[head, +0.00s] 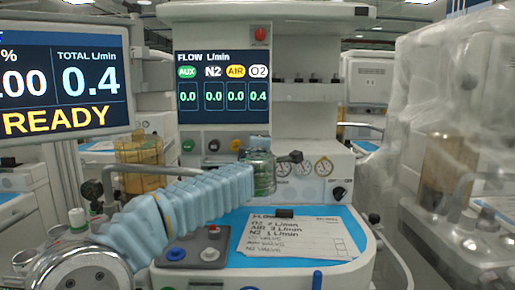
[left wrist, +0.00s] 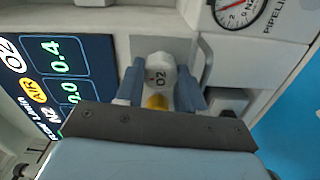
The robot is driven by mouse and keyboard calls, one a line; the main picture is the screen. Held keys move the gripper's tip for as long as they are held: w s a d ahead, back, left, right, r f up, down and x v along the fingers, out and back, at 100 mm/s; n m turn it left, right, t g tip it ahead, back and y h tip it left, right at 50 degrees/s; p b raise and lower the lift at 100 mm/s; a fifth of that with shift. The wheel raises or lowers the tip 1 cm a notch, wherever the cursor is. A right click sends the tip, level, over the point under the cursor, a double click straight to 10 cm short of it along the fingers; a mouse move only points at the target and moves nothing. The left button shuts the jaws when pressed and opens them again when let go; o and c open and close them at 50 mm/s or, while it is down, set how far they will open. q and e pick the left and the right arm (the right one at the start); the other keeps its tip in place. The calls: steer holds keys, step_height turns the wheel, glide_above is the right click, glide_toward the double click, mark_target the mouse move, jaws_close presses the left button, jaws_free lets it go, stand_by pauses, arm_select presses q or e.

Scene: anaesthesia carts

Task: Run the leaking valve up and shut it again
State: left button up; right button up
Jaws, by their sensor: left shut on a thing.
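My left gripper (head: 261,168) reaches the front of the cart. In the left wrist view its two blue fingers (left wrist: 162,85) are closed on either side of a white knob marked O2 (left wrist: 160,72). The knob is hidden behind the gripper in the head view. The flow display (head: 222,87) reads O2 0.4, with AUX, N2 and AIR at 0.0. The left monitor (head: 65,80) reads TOTAL 0.4 L/min and READY. My right gripper is not in view.
Green (head: 188,145) and yellow (head: 236,145) knobs sit left of my gripper. Pressure gauges (head: 304,168) are to its right. A paper sheet (head: 295,238) lies on the blue worktop (head: 235,222) below. A plastic-wrapped machine (head: 455,140) stands at the right.

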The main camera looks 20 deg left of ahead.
arm_select(q)
steer(key=shift+d+m, duration=0.1)
steer(key=shift+m, duration=0.3)
steer(key=o, duration=1)
steer(key=shift+o, duration=0.2)
steer(key=b+v, duration=0.2)
steer(key=v, duration=1.1)
steer(key=shift+s, duration=0.4)
steer(key=shift+d, duration=0.1)
